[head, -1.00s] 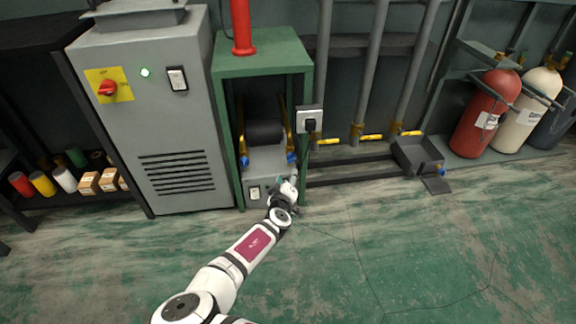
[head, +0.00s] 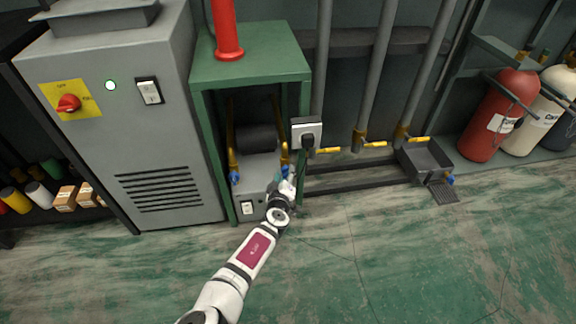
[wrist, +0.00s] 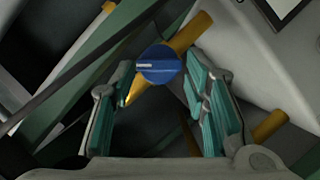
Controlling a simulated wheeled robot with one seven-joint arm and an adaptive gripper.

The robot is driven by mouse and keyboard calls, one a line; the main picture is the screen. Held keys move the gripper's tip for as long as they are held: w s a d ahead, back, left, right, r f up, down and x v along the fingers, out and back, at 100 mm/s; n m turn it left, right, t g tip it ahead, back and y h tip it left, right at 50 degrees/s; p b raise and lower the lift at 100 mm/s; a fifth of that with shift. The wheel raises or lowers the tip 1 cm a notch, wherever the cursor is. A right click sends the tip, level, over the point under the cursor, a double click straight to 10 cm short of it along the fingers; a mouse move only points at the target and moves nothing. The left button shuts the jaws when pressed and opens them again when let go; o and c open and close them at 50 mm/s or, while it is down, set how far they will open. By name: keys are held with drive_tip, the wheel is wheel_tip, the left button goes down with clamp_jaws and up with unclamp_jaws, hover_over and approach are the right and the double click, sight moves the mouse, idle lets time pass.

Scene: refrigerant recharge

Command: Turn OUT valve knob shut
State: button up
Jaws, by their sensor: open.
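A blue valve knob (wrist: 160,65) with a pale line on its face sits on a yellow pipe (wrist: 189,33) in the wrist view. My gripper (wrist: 160,88) is open around it, one green-padded finger on each side, with gaps visible. In the head view my gripper (head: 287,187) is low at the right side of the green frame (head: 250,68), by the right-hand blue knob (head: 285,170). A second blue knob (head: 235,177) is on the left yellow pipe. I cannot read any OUT label.
A grey cabinet (head: 160,120) with a red switch (head: 69,103) stands left of the frame. A grey tray (head: 425,160) and gas cylinders (head: 500,118) are at right. The green floor in front is clear.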

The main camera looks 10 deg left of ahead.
drive_tip(key=shift+w+f, duration=0.1)
drive_tip(key=shift+w, duration=0.3)
drive_tip(key=c, duration=0.9)
drive_tip(key=shift+n+h, duration=0.3)
drive_tip(key=shift+n, duration=0.1)
drive_tip(key=shift+a+f+n+t+h, duration=0.1)
drive_tip(key=shift+n+t+h, duration=0.1)
drive_tip(key=shift+n+t, duration=0.35)
drive_tip(key=shift+a+f+n+t+h, duration=0.1)
drive_tip(key=shift+n+t+h, duration=0.15)
drive_tip(key=shift+n, duration=0.6)
drive_tip(key=shift+s+f+n+t, duration=0.15)
drive_tip(key=shift+n+t, duration=0.65)
drive_tip(key=shift+n, duration=1)
drive_tip(key=shift+f, duration=0.1)
